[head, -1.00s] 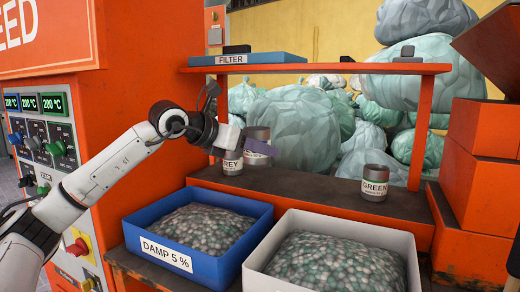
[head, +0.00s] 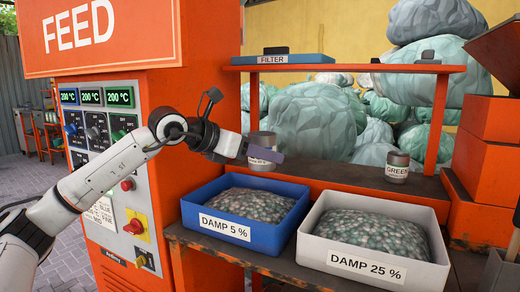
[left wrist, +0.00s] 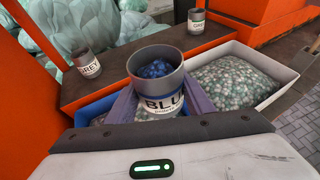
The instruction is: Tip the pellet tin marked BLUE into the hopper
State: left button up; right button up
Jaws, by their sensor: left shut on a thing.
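My left gripper (head: 268,154) is shut on a grey metal tin, held upright. In the left wrist view, the held BLUE tin (left wrist: 156,106) shows a partly hidden label reading "BLU" and blue pellets inside, between the two fingers (left wrist: 158,98). In the head view, the tin's rim (head: 262,138) shows above the gripper. The GREY tin (left wrist: 87,63) stands on the shelf; in the head view it is in line with the held tin and hard to tell apart. The GREEN tin (head: 397,167) stands farther right. I cannot make out a hopper opening. My right gripper is not in view.
A blue bin marked DAMP 5 % (head: 225,228) and a white bin marked DAMP 25 % (head: 366,267) hold pellets on the bench. The orange FEED machine (head: 195,95) stands left, with control panels. A shelf with a FILTER box (head: 283,59) spans above the tins.

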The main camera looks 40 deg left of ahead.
pick_arm(q)
jog(key=s+d+f+m+g+h, duration=0.2)
jog(key=s+d+f, duration=0.3)
jog(key=d, duration=0.4)
jog(key=s+d+f+m+g+h, duration=0.1)
jog(key=s+d+f+m+h, duration=0.3)
jog(key=d+f, duration=0.3)
jog(key=s+d+f+m+g+h, duration=0.2)
jog(key=s+d+f, duration=0.4)
jog(key=d, duration=0.4)
jog(key=shift+s+d+m+g+h, duration=0.3)
jog(key=shift+s+m+h, duration=0.05)
jog(key=shift+m+h, duration=0.5)
